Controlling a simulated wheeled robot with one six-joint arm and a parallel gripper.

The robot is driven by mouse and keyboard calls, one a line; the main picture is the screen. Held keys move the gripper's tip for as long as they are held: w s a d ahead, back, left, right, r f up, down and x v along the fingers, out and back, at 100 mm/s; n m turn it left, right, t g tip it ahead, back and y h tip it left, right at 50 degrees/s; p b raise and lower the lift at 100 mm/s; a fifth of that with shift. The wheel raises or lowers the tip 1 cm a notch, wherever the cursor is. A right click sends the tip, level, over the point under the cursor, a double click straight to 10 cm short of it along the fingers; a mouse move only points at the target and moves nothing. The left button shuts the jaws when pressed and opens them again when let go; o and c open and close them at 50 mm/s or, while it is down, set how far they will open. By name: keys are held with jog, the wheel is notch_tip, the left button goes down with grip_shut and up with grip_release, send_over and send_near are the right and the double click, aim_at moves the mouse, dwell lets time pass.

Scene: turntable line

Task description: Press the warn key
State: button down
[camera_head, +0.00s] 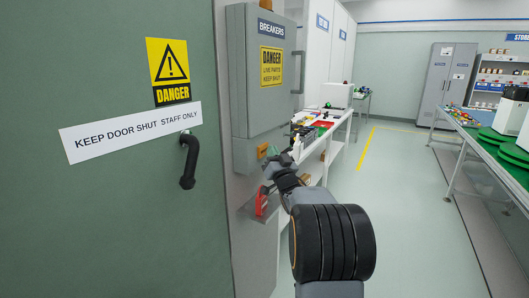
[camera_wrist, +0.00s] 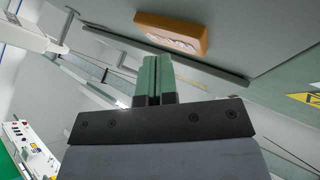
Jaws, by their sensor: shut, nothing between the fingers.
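My gripper (camera_head: 272,156) is at the lower front of the grey breaker cabinet (camera_head: 259,80), with my arm reaching up to it from below. In the wrist view its two green fingers (camera_wrist: 157,80) are closed together and hold nothing. An orange block (camera_wrist: 172,35) with pale markings is mounted on the grey surface just beyond the fingertips. It also shows as a small orange patch (camera_head: 262,151) beside my gripper in the head view. No word "warn" is readable on it, so I cannot confirm that it is the warn key. I cannot tell whether the fingertips touch it.
A green door (camera_head: 110,220) with a black handle (camera_head: 188,160) fills the left. A red object (camera_head: 261,203) is on the wall below the cabinet. The floor between is clear.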

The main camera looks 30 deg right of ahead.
jog(key=shift+s, duration=0.1)
jog(key=shift+s+d+b, duration=0.4)
jog(key=shift+s+d, duration=0.05)
jog(key=shift+s, duration=0.4)
jog(key=shift+s+d+b, duration=0.4)
jog(key=shift+s+d, duration=0.1)
jog(key=shift+s, duration=0.4)
jog(key=shift+s+d+b, duration=0.4)
jog(key=shift+s+d, duration=0.05)
jog(key=shift+s, duration=0.4)
